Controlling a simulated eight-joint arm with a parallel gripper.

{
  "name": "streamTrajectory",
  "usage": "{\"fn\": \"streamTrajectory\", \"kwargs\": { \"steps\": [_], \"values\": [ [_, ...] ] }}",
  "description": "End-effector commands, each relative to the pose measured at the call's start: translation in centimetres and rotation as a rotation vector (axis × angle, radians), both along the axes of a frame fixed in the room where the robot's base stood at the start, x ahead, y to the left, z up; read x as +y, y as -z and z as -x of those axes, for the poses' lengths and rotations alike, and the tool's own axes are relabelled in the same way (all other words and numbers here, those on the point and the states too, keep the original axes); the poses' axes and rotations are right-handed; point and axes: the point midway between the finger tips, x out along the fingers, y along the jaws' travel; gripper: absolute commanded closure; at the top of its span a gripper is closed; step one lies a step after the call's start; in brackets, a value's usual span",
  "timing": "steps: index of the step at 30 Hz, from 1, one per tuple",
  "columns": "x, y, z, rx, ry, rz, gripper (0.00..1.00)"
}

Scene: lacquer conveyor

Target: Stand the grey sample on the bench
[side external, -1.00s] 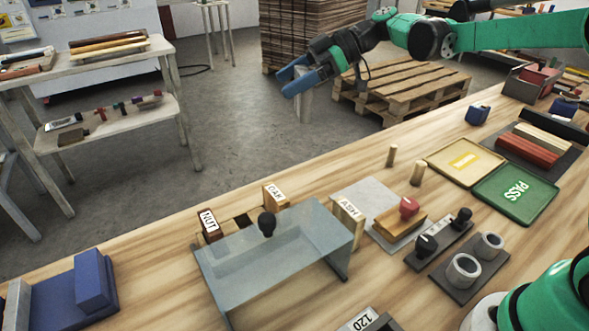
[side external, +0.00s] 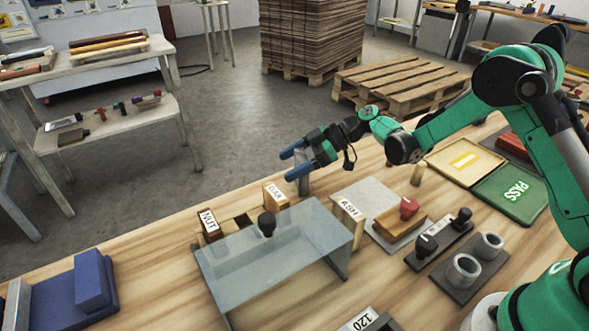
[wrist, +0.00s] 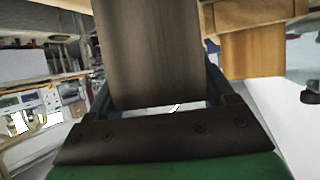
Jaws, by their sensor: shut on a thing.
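My gripper (side external: 294,162) is shut on the grey sample (side external: 304,184), with its blue fingers pointing left in the side view. The sample hangs roughly upright between the fingers, and its lower end is near the bench (side external: 150,262) edge, just behind the block marked OAK (side external: 275,194). I cannot tell whether it touches the bench. In the wrist view the sample (wrist: 152,50) is a dark grey-brown slab filling the upper middle between the fingers.
Blocks marked NUT (side external: 209,224) and ASH (side external: 346,222) stand around a clear cover (side external: 275,262) with a black knob. A small wooden peg (side external: 417,174) stands to the right. Trays, including a green PASS tray (side external: 510,192), lie farther right.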

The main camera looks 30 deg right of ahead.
Motion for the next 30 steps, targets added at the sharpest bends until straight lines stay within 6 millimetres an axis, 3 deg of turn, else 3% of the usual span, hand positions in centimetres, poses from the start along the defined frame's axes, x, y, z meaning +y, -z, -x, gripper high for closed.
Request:
{"fn": "streamTrajectory", "kwargs": {
  "steps": [8,9,11,21,30],
  "values": [
    [0.0,0.2,0.0,0.0,0.0,0.0,0.77],
    [0.0,0.2,0.0,0.0,0.0,0.0,0.19],
    [0.0,0.2,0.0,0.0,0.0,0.0,0.02],
    [-0.2,-0.2,0.1,0.0,0.001,0.0,0.0],
    [-5.3,-3.2,2.1,0.0,0.006,0.0,0.0]
  ]
}}
